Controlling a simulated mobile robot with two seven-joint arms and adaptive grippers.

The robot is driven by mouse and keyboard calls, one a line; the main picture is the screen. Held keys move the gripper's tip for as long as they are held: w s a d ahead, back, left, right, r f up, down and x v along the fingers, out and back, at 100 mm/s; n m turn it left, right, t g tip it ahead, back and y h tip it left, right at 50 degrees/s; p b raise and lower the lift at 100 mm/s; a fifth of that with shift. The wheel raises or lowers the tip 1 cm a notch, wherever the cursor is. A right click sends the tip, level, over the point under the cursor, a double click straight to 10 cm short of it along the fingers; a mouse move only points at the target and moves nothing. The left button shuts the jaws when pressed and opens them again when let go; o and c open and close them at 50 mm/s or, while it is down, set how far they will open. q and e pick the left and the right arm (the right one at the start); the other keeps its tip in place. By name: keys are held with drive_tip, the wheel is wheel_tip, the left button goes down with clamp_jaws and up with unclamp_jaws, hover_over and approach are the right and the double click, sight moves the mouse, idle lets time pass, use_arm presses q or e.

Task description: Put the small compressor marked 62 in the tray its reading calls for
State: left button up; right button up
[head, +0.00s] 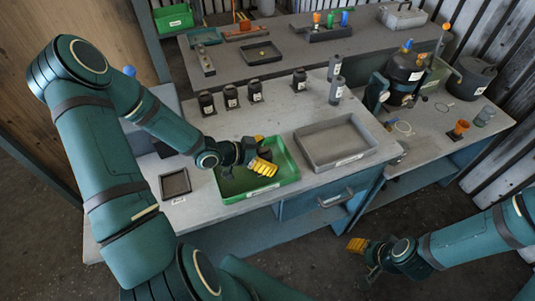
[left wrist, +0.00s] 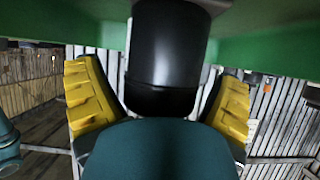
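My left gripper (head: 262,157) is low over the green tray (head: 232,197) on the near bench. In the left wrist view a black cylinder (left wrist: 166,60), seemingly a small compressor, stands between the yellow fingers of my left gripper (left wrist: 160,95). Gaps show between it and both fingers, so the gripper looks open around it. Its other end is against or close to the green surface (left wrist: 60,25). No 62 is legible. A grey tray (head: 372,150) lies to the right. My right gripper (head: 362,257) hangs in front of the bench; its finger opening is unclear.
Several dark labelled bottle-like units, one here (head: 231,97), stand behind the green tray. Two grey cylinders (head: 336,90) stand further right. A small black tray (head: 175,184) lies left. A drawer handle (head: 337,198) sticks out in front. The bench between the bottles and trays is clear.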

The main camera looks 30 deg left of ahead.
use_arm(q)
drive_tip(key=shift+r, duration=0.2)
drive_tip(key=p+v, duration=0.1)
drive_tip(key=v, duration=0.6)
drive_tip(key=shift+s+a+r+p, duration=0.1)
drive_tip(key=shift+s+a+p, duration=0.1)
drive_tip(key=shift+p, duration=0.2)
drive_tip(key=shift+d, duration=0.1)
